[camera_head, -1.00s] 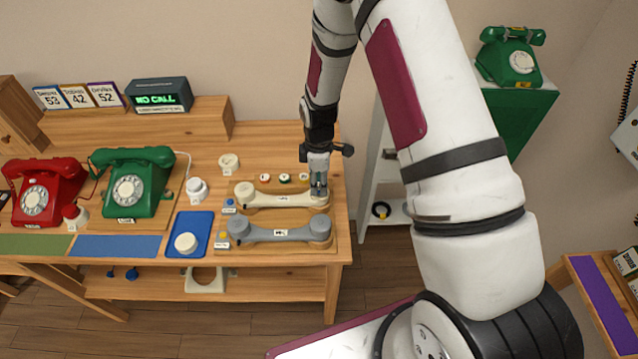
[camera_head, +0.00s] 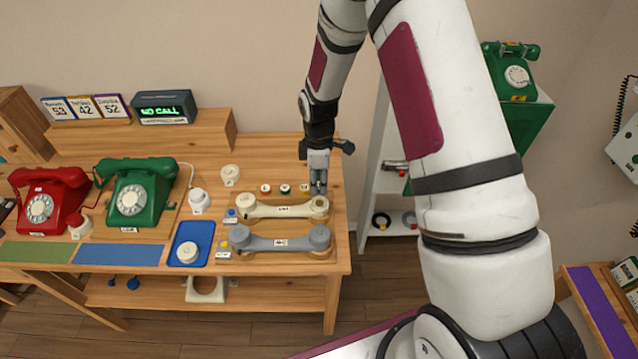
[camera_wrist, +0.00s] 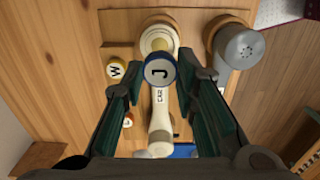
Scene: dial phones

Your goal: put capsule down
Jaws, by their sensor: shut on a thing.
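My gripper (camera_head: 318,187) is above the right end of the cream handset (camera_head: 283,210). In the wrist view my gripper (camera_wrist: 158,78) is shut on a round capsule (camera_wrist: 160,70) with a blue rim and the letter J on its pale face. The capsule is in front of the cream handset (camera_wrist: 160,122) in that view, near its round end (camera_wrist: 158,38), which is partly covered. In the head view I cannot make out the capsule clearly between the fingers.
A grey handset (camera_head: 281,241) lies parallel in front. Small capsules stand behind the cream handset, including a yellow W capsule (camera_wrist: 116,68) and an L capsule (camera_wrist: 127,120). A blue tray (camera_head: 179,258) holds a cream round piece. Green (camera_head: 138,195) and red telephones stand left.

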